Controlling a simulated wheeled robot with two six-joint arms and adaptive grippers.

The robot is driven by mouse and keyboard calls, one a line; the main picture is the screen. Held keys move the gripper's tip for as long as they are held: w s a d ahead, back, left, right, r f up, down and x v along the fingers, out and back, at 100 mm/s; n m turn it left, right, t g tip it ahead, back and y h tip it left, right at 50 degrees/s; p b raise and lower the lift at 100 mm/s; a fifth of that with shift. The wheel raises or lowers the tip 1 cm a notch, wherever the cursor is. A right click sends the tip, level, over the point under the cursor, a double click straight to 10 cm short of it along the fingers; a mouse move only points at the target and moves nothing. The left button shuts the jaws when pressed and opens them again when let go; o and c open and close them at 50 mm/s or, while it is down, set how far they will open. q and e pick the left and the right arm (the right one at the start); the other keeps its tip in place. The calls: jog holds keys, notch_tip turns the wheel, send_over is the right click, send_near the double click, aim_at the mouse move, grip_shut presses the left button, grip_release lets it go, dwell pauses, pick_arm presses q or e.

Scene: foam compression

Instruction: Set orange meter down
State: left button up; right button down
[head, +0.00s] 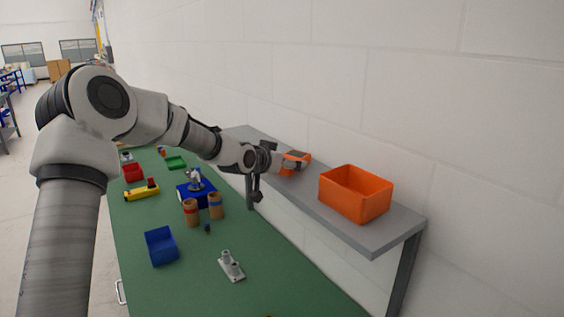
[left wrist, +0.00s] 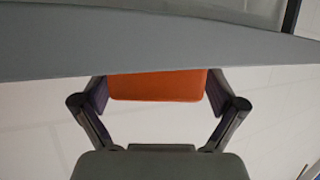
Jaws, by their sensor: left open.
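The orange meter (head: 297,159), orange with a dark face, is at the far part of the grey wall shelf (head: 400,238) in the head view. My left gripper (head: 277,160) is right beside it, at the shelf's front edge. In the left wrist view the orange meter (left wrist: 158,86) shows as an orange block between the two spread fingers of my left gripper (left wrist: 158,92), below the grey shelf band (left wrist: 150,45). The jaws are open around it. Whether its underside touches the shelf is hidden. My right gripper is in neither view.
An orange bin (head: 355,193) stands on the near part of the shelf. Below, the green bench (head: 270,260) carries a blue bin (head: 161,246), brown cylinders (head: 191,213), a metal fixture (head: 231,266), a yellow tool (head: 141,192) and a red bin (head: 133,173). The wall runs behind the shelf.

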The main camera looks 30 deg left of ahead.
pick_arm(q)
jog(key=shift+s+r+b, duration=0.1)
jog(key=shift+s+b, duration=0.05)
jog(key=shift+b, duration=0.15)
jog(key=b+v, duration=0.1)
jog(key=v, duration=0.1)
jog(key=shift+s, duration=0.3)
jog(key=p+v, duration=0.3)
jog(key=v, duration=0.6)
jog(key=shift+p, duration=0.3)
jog(key=shift+r, duration=0.1)
